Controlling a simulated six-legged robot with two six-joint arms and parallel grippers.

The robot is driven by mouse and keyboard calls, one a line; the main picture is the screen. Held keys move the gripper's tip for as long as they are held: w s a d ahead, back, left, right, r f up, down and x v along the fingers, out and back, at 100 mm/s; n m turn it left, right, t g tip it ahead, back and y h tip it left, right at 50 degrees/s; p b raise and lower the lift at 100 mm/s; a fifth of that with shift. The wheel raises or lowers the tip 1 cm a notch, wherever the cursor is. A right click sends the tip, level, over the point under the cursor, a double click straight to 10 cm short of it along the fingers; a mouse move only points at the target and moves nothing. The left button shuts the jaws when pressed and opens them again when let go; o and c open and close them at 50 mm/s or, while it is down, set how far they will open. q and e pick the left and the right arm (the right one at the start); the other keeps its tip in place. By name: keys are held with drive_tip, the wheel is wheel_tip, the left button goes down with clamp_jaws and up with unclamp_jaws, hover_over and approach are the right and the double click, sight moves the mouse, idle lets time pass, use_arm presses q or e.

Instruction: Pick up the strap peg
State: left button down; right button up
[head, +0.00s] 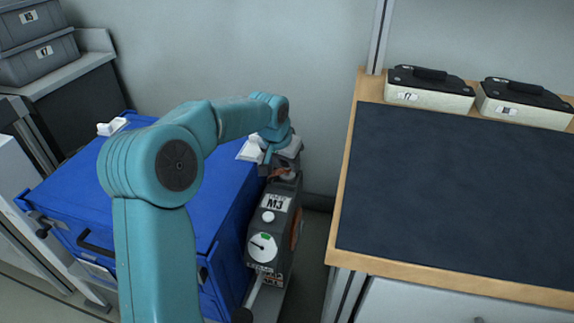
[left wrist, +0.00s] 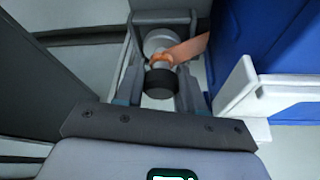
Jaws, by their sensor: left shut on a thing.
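The strap peg (left wrist: 160,81) shows in the left wrist view as a short dark cylinder with an orange strap (left wrist: 190,48) looped at its far end. My left gripper (left wrist: 159,92) has its two fingers on either side of the peg and is shut on it. In the head view the left gripper (head: 272,162) is at the top of the dark M3 unit (head: 270,226), beside the blue case. A bit of orange shows just below the fingers there; the peg itself is mostly hidden. My right gripper is in neither view.
A large blue case (head: 221,188) stands close to the left of the M3 unit. A wood-edged bench with a dark mat (head: 455,190) is on the right, with two lidded boxes (head: 430,90) at its back. Grey bins (head: 38,60) stand at far left.

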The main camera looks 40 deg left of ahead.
use_arm(q)
wheel_tip(320, 180, up, 19)
drive_tip(key=p, duration=0.7)
drive_tip(key=shift+d+f, duration=0.15)
drive_tip(key=shift+f, duration=0.05)
